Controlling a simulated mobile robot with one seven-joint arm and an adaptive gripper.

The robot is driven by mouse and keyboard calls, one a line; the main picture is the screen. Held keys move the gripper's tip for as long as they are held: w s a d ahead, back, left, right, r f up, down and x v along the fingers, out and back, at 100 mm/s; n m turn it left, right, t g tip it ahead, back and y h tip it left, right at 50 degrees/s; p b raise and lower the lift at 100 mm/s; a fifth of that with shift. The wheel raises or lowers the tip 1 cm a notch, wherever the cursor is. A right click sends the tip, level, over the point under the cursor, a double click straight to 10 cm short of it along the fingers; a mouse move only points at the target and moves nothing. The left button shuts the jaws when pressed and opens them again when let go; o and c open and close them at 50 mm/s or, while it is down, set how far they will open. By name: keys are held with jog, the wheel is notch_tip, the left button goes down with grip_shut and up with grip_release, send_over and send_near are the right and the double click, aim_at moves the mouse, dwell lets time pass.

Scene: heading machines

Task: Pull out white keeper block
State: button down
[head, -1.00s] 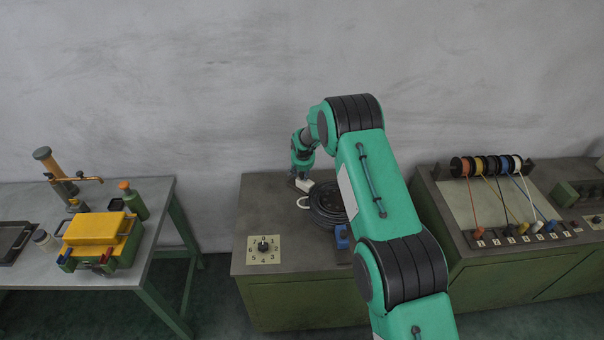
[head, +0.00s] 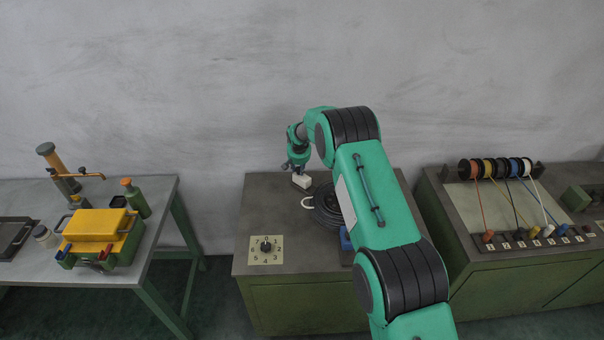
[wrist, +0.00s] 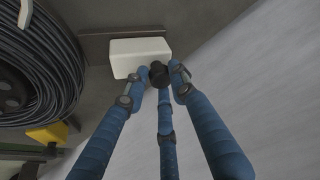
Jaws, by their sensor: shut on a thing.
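The white keeper block (head: 301,182) is at the back of the middle bench, left of the black cable coil (head: 327,207). In the wrist view the white block (wrist: 138,56) overlaps a dark flat strip (wrist: 95,48) on the bench. My gripper (head: 297,168) is directly over the block. In the wrist view the blue fingers of my gripper (wrist: 160,78) are closed together around a small black knob (wrist: 158,74) at the block's edge. Whether the block is clear of the bench I cannot tell.
A numbered dial plate (head: 266,250) lies at the bench's front left. A yellow clip (wrist: 48,132) sits by the coil in the wrist view. Wire reels (head: 495,168) stand on the right bench; a yellow box (head: 98,226) is on the left table. The wall is close behind.

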jog(key=shift+w+a+r, duration=0.25)
jog(key=shift+w+r, duration=0.15)
jog(key=shift+r, duration=0.15)
jog(key=c, duration=1.7)
grip_release()
jog(key=shift+o, duration=1.2)
jog(key=shift+w+a+f, duration=0.1)
jog(key=shift+w+f, duration=0.1)
jog(key=shift+s, duration=0.2)
jog(key=shift+f, duration=0.2)
jog(key=shift+s, duration=0.1)
